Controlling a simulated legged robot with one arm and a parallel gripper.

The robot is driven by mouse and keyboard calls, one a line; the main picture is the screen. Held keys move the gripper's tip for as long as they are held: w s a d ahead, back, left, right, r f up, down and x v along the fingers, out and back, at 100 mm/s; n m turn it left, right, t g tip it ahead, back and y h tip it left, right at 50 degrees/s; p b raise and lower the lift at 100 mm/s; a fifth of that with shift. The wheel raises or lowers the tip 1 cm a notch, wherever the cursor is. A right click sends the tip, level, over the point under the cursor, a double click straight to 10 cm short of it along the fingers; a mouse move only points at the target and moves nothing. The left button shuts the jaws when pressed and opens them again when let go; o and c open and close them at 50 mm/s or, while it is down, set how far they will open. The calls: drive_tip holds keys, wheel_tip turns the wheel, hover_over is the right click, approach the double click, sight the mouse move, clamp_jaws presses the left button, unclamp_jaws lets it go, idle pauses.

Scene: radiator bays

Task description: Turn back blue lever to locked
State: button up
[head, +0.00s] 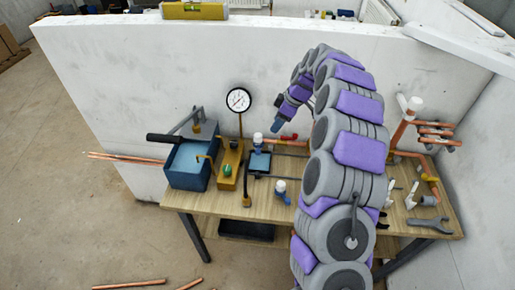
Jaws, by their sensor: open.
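My gripper (277,126) is at the end of my grey and purple arm, which curves up and over from the lower right. It is open and points down and left, above the bench and near the white wall. Its fingertips are small, and I see nothing between them. A small blue part with a white cap (281,192) lies at the bench front, left of my arm. Another blue fitting with a white cap (259,158) stands on the bench below my gripper. I cannot tell which blue part is the lever, or its position.
A blue tank with a black handle (188,165) and a round gauge (238,100) stand left on the wooden bench (215,201). Copper pipes (404,125) and a wrench (430,224) are at right. A yellow level (195,11) rests on the wall top. My arm hides the bench middle.

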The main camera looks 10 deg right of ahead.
sight(258, 150)
drive_tip(key=b+x, duration=0.1)
drive_tip(key=x, duration=1.6)
drive_tip(key=shift+a+f+b, duration=0.1)
drive_tip(key=shift+a+b, duration=0.15)
drive_tip(key=shift+b, duration=0.15)
clamp_jaws()
